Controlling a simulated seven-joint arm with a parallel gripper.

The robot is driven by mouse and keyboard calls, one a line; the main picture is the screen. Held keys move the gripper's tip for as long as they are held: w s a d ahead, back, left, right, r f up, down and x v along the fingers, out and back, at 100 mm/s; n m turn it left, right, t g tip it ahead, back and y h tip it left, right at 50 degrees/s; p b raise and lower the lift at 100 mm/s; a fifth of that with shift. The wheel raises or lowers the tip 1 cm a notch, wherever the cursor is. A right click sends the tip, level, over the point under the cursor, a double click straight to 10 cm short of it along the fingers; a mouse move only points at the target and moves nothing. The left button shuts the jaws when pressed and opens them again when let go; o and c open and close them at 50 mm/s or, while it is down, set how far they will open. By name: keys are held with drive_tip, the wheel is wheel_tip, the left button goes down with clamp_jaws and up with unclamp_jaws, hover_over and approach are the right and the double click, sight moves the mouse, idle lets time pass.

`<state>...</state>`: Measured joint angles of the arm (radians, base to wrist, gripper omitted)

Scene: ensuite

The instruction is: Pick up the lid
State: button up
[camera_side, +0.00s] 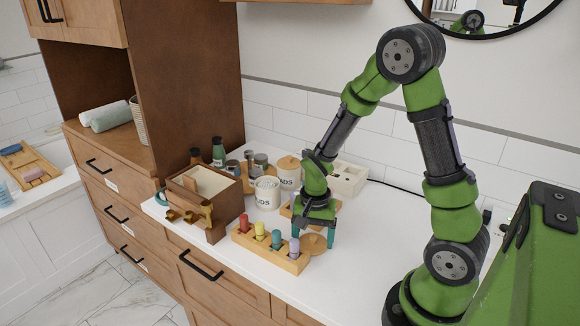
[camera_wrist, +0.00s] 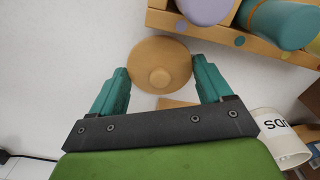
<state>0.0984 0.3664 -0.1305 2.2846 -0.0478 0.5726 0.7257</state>
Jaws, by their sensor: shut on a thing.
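The lid (camera_side: 313,244) is a round, flat wooden disc with a small knob in its middle. It is at or just above the white counter, right of the peg block; I cannot tell whether it touches the counter. In the wrist view the lid (camera_wrist: 146,58) lies between the two teal fingers, its knob facing the camera. My gripper (camera_side: 313,237) points down and is shut on the lid, one finger at each side of its rim. It also shows in the wrist view (camera_wrist: 161,76).
A wooden block (camera_side: 270,255) with several coloured pegs stands close left of the lid. White canisters (camera_side: 266,193), a wooden box with drawers (camera_side: 204,194) and dark bottles (camera_side: 218,152) stand farther left. A pale tray (camera_side: 347,178) is behind. Counter to the front right is clear.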

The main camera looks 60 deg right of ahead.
sight(314, 236)
wheel_tip(314, 236, up, 9)
drive_tip(key=shift+f, duration=0.1)
drive_tip(key=shift+d, duration=0.25)
drive_tip(key=w+d+r, duration=0.3)
drive_tip(key=w, duration=0.7)
drive_tip(key=w+d+r, duration=0.3)
drive_tip(key=w+d, duration=0.1)
drive_tip(key=w, duration=0.6)
drive_tip(key=shift+s+a+f, duration=0.1)
drive_tip(key=shift+f, duration=1.55)
drive_tip(key=shift+s+f, duration=0.1)
drive_tip(key=shift+f, duration=1.5)
drive_tip(key=shift+f, duration=0.15)
drive_tip(key=o, duration=0.9)
drive_tip(key=shift+o, duration=0.2)
